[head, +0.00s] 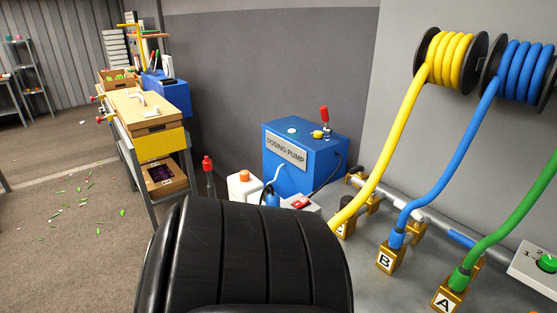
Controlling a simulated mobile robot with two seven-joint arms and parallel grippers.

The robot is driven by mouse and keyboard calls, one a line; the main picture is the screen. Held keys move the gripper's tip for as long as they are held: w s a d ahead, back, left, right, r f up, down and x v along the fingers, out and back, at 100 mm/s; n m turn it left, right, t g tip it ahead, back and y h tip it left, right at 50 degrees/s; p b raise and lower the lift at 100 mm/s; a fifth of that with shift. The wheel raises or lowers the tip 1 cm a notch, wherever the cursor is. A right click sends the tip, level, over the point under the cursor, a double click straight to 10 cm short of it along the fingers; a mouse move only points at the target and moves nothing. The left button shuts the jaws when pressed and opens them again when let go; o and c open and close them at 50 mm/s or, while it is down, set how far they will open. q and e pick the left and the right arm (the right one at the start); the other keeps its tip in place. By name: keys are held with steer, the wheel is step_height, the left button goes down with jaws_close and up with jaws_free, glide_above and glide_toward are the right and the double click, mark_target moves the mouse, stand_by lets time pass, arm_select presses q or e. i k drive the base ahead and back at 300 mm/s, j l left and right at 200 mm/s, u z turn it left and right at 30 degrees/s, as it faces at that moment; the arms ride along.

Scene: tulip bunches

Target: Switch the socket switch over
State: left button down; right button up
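A small grey socket box (312,207) sits low on the floor in front of the dosing pump, in the head view. A red switch (301,202) shows on its top. Which way the switch is tipped is too small to tell. A dark cable runs from the box up to the right side of the blue dosing pump (310,165). A large black ribbed part, which looks like my own arm, fills the lower middle and comes close to the box in the picture. Neither of my grippers is in view.
A white canister with an orange cap (244,188) stands left of the pump. Yellow, blue and green hoses run to brass blocks B (390,257) and A (449,298) on the right.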

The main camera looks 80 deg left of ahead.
mark_target(302, 202)
steer(key=u, duration=2.6)
